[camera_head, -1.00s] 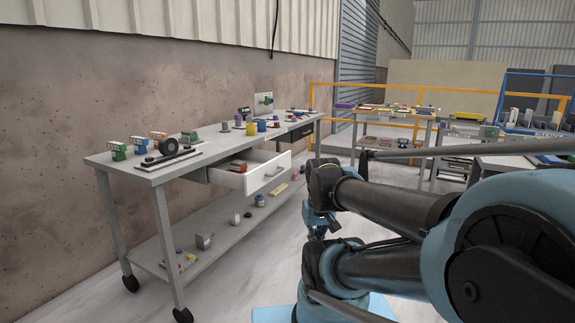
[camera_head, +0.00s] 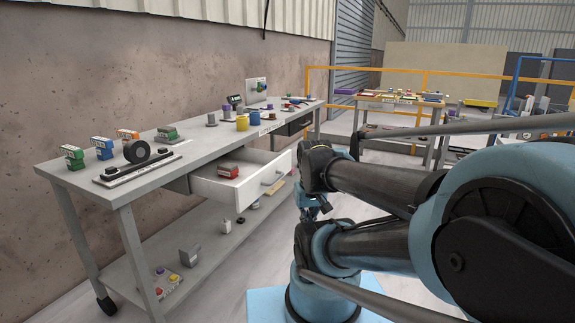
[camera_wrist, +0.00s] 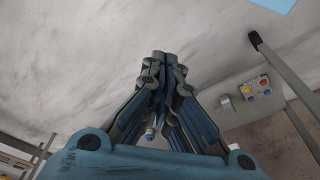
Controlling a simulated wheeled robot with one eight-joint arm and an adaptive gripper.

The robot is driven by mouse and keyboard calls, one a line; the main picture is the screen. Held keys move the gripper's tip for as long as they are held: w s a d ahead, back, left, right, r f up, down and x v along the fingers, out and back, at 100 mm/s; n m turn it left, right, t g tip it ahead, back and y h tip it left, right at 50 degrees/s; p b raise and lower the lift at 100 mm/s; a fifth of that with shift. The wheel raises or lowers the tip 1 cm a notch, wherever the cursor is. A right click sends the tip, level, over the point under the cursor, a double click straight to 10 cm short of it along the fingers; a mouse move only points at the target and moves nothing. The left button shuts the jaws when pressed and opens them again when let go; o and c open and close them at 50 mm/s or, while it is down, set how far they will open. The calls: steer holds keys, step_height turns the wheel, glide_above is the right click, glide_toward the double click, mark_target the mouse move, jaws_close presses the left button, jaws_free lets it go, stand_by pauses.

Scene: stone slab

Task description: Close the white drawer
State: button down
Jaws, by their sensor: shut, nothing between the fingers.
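The white drawer (camera_head: 238,193) is pulled out of the front of the grey workbench (camera_head: 110,187) in the head view. Its grey handle (camera_head: 274,178) is on its front face, and a red item (camera_head: 229,170) lies inside. My gripper (camera_wrist: 160,62) shows in the wrist view with its fingers together and nothing between them. In the head view my folded arm is to the right of the drawer, and the gripper end is partly hidden and small there. The gripper is apart from the drawer, and the drawer does not show in the wrist view.
Small boxes, a black tape roll (camera_head: 137,151) and cups stand on the bench top. The lower shelf (camera_head: 190,245) holds small items, including a button box (camera_head: 166,280). Floor is clear in front of the bench.

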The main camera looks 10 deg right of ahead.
steer(key=shift+w, duration=0.25)
steer(key=shift+d, duration=0.1)
steer(key=w+r+m+y, duration=0.2)
steer(key=w+r+m, duration=0.9)
steer(key=w+m, duration=0.3)
steer(key=w+d+r+m+y, duration=0.1)
steer(key=w+d+m, duration=0.4)
steer(key=w, duration=0.5)
steer(key=w+d+m+y, duration=0.1)
steer(key=w+d+m, duration=0.2)
steer(key=w+m, duration=0.5)
steer(key=w+a+f+n, duration=0.1)
steer(key=w+a+f, duration=0.5)
steer(key=f, duration=0.3)
steer(key=shift+w+a+f+n, duration=0.15)
steer(key=shift+a+n, duration=0.15)
